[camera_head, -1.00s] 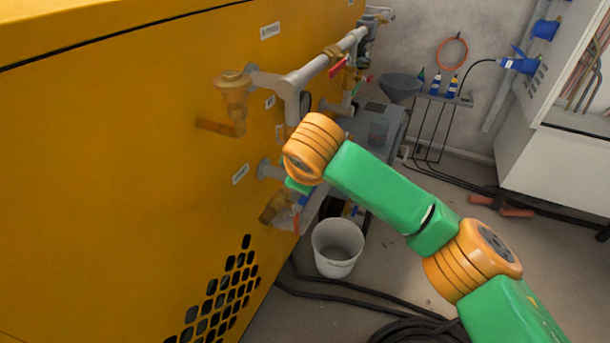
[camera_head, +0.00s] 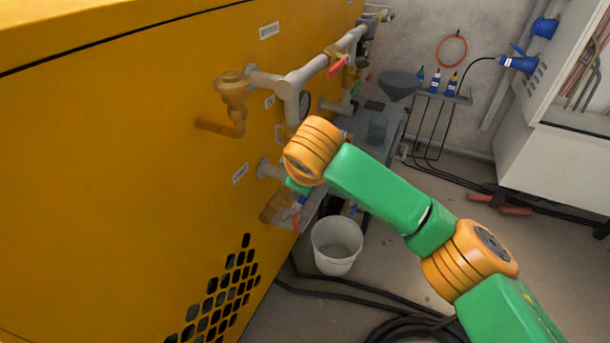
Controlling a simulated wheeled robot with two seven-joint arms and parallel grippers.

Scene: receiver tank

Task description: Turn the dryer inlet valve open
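Three red handles show on the pipework beside the yellow cabinet; the labels are too small to read, so I cannot tell which is the dryer inlet valve. One red lever (camera_head: 337,68) sits on the upper grey pipe at a brass valve body. A smaller red handle shows just behind it. A third red handle (camera_head: 296,224) is low, by a brass fitting (camera_head: 271,208) on the cabinet's side. My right arm reaches in from the right; its gripper (camera_head: 291,211) is small, partly hidden behind my wrist, and close to this low fitting. Contact and finger opening are unclear. My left gripper is out of view.
A white bucket (camera_head: 337,246) stands on the floor below the low fitting. Black hoses (camera_head: 350,296) lie on the floor. A brass fitting with a bent outlet (camera_head: 232,100) sticks out of the yellow cabinet (camera_head: 110,170). A grey funnel (camera_head: 398,86) is behind my arm.

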